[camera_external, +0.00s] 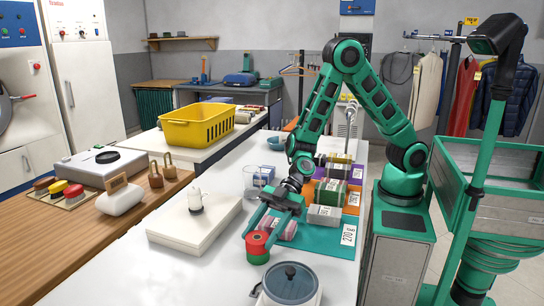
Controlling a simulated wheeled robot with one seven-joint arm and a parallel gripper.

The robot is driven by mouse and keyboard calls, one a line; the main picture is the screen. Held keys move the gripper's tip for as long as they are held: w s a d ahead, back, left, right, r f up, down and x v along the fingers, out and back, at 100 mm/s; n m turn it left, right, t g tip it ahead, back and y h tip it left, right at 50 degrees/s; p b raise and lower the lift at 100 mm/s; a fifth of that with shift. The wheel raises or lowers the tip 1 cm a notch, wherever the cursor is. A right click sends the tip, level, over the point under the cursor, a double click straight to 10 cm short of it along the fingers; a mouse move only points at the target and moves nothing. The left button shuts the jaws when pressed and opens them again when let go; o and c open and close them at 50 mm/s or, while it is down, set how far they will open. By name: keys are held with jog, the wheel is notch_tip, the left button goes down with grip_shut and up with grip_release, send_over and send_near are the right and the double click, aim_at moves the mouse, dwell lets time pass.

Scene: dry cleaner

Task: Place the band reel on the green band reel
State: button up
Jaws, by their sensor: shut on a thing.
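The red band reel (256,239) is between the fingertips of my gripper (259,236), which is shut on it. My gripper reaches down and to the left over the white table. The green band reel (258,259) shows directly below the red one on the table. The two look lined up, with the red one above and upright. I cannot tell whether they touch or a thin gap is left, and most of the green reel's top is hidden.
Coloured mats with rolled bundles, including a pink roll (285,229) and a grey bundle (324,215), lie to the right. A lidded grey pot (289,284) stands in front. A white pad (194,226) bearing a white bottle (195,202) lies left. A glass beaker (252,182) stands behind.

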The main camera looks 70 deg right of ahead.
jog(key=shift+f, duration=0.1)
jog(key=o, duration=1.1)
jog(key=shift+c, duration=0.2)
jog(key=shift+d+r, duration=0.15)
jog(key=shift+r, duration=0.05)
jog(key=v, duration=1.1)
jog(key=shift+s+d+r, duration=0.15)
jog(key=shift+d, duration=0.15)
